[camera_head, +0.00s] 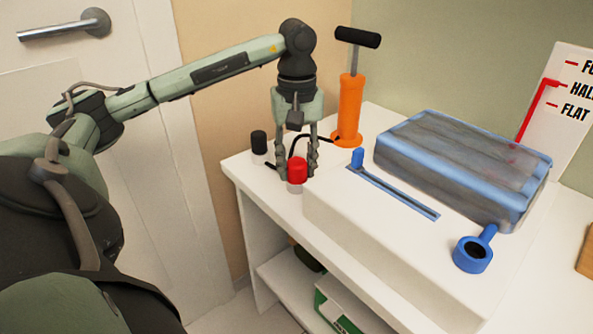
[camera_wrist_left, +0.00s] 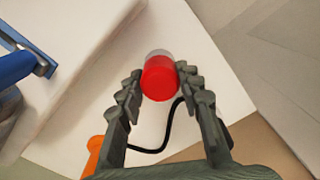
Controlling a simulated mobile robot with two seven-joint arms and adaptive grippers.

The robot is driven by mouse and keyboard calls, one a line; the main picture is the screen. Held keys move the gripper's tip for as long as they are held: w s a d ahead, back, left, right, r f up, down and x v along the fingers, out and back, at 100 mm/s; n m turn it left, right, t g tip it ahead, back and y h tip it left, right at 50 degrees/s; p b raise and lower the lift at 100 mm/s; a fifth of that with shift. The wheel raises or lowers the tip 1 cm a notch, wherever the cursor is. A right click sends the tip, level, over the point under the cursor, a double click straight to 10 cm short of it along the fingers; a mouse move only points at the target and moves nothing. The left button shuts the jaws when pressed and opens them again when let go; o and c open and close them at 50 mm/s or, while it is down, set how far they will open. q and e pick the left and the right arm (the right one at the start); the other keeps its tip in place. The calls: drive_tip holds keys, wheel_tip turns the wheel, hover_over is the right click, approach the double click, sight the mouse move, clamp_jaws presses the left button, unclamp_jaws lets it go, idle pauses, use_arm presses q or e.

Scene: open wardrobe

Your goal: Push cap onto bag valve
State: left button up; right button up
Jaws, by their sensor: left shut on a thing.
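The red cap (camera_head: 297,168) is at the near left corner of the white table, above a small pale translucent stand. My left gripper (camera_head: 296,171) points down with one finger on each side of the cap and is shut on it. In the left wrist view the red cap (camera_wrist_left: 160,82) sits between the fingertips (camera_wrist_left: 160,76). The bag (camera_head: 460,165), grey and translucent with blue edges, lies on the raised white block. A blue ring-shaped valve (camera_head: 473,254) with a dark opening joins its near right corner by a short neck. My right gripper is out of view.
An orange pump (camera_head: 350,108) with a black handle stands behind my left gripper. A black cylinder (camera_head: 259,143) and a dark hose are near it. A blue slider (camera_head: 358,158) in a slot lies between cap and valve. A level sign (camera_head: 560,90) stands behind the bag.

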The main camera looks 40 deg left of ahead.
sight(296, 161)
use_arm(q)
clamp_jaws()
drive_tip(key=shift+r+p, duration=1)
drive_tip(key=shift+r, duration=0.3)
idle(0.7)
drive_tip(key=shift+r+p, duration=1.5)
drive_tip(key=shift+r, duration=0.45)
idle(0.7)
